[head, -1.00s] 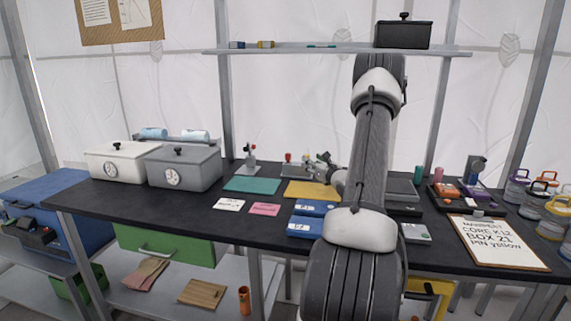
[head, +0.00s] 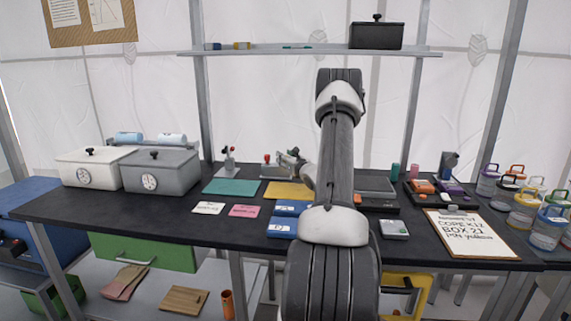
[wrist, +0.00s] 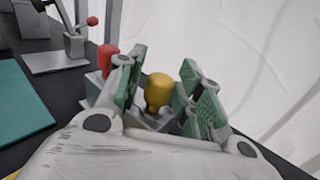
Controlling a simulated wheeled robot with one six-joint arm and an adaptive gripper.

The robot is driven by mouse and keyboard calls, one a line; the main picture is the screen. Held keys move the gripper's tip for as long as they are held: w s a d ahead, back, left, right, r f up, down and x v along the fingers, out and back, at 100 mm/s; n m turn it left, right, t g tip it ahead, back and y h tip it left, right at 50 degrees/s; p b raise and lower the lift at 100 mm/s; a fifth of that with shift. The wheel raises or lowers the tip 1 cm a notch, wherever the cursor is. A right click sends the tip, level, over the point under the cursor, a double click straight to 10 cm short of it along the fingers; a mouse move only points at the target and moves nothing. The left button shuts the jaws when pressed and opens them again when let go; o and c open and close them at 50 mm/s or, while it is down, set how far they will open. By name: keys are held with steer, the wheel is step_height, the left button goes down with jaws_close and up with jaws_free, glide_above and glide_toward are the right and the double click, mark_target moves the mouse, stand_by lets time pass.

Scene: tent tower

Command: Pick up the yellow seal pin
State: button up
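The yellow seal pin (wrist: 158,90) stands upright between the two green-padded fingers of my gripper (wrist: 164,76) in the wrist view. The fingers are apart, with a visible gap on the pin's right side, so it is not clamped. A red pin (wrist: 109,58) stands just left of the left finger, in what looks like the same grey stand. In the head view my gripper (head: 292,158) is beside the red pin (head: 267,158) at the back of the table. The yellow pin cannot be made out there behind my gripper.
A grey lever device (wrist: 68,52) with a red knob stands left of the pins. Teal (head: 231,187) and yellow (head: 288,190) mats lie in front on the dark table. The white tent wall is close behind. A clipboard (head: 470,236) reads "PIN yellow".

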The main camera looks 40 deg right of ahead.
jaws_close()
